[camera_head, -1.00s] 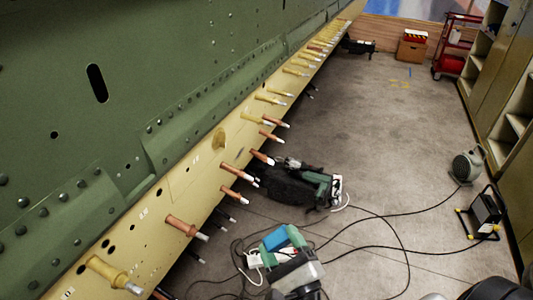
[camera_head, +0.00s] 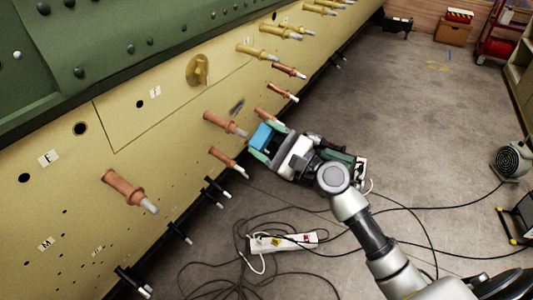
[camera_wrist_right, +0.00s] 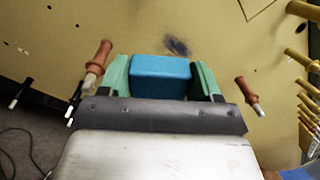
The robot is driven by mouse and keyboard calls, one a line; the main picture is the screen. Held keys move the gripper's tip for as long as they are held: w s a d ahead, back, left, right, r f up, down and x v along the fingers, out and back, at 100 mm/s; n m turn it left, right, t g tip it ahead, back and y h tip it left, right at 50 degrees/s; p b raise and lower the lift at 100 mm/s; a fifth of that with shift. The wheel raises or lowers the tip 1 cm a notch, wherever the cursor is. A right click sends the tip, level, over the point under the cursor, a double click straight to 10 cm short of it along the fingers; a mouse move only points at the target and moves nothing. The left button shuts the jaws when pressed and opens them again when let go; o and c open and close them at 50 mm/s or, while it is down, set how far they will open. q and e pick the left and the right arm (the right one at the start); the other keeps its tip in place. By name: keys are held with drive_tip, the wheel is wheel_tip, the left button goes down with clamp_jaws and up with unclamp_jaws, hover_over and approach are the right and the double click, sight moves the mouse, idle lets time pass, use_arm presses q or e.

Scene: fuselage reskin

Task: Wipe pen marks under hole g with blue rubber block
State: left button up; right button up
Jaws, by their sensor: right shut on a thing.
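My right gripper (camera_head: 268,142) is shut on the blue rubber block (camera_head: 262,135), close to the yellow fuselage skin (camera_head: 150,130). In the right wrist view the blue block (camera_wrist_right: 161,76) sits between the green fingers of the gripper (camera_wrist_right: 162,78). A dark smudge of pen marks (camera_head: 237,107) is on the skin, up and left of the block; it also shows in the wrist view (camera_wrist_right: 177,46) just beyond the block. The block looks apart from the marks. Labels E (camera_head: 48,158), I (camera_head: 155,91) and M (camera_head: 46,243) are readable; I cannot make out a g label. My left gripper is not in view.
Copper-coloured fasteners (camera_head: 226,123) stick out of the skin on both sides of the block, with yellow ones (camera_head: 257,52) further along. Black pins (camera_head: 180,233) line the lower edge. A power strip (camera_head: 283,242) and cables lie on the floor.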

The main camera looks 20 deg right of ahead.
sight(256, 132)
drive_tip(key=shift+w+r+y, duration=0.1)
drive_tip(key=shift+w+y, duration=0.15)
drive_tip(key=shift+y, duration=0.05)
drive_tip(key=shift+w+r, duration=0.15)
drive_tip(key=p+x, duration=0.1)
drive_tip(key=x, duration=0.2)
drive_tip(key=shift+w+a, duration=0.15)
drive_tip(key=shift+w, duration=0.05)
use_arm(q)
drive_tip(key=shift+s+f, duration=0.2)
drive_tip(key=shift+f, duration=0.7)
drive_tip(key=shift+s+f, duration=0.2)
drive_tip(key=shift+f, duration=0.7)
use_arm(e)
drive_tip(key=shift+x, duration=1)
drive_tip(key=shift+a, duration=0.1)
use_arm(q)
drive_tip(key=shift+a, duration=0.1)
use_arm(e)
drive_tip(key=shift+w+a, duration=0.1)
drive_tip(key=shift+w, duration=0.05)
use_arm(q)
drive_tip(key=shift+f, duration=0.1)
use_arm(e)
drive_tip(key=shift+w, duration=0.1)
drive_tip(key=shift+w+a, duration=0.1)
drive_tip(key=shift+a, duration=0.1)
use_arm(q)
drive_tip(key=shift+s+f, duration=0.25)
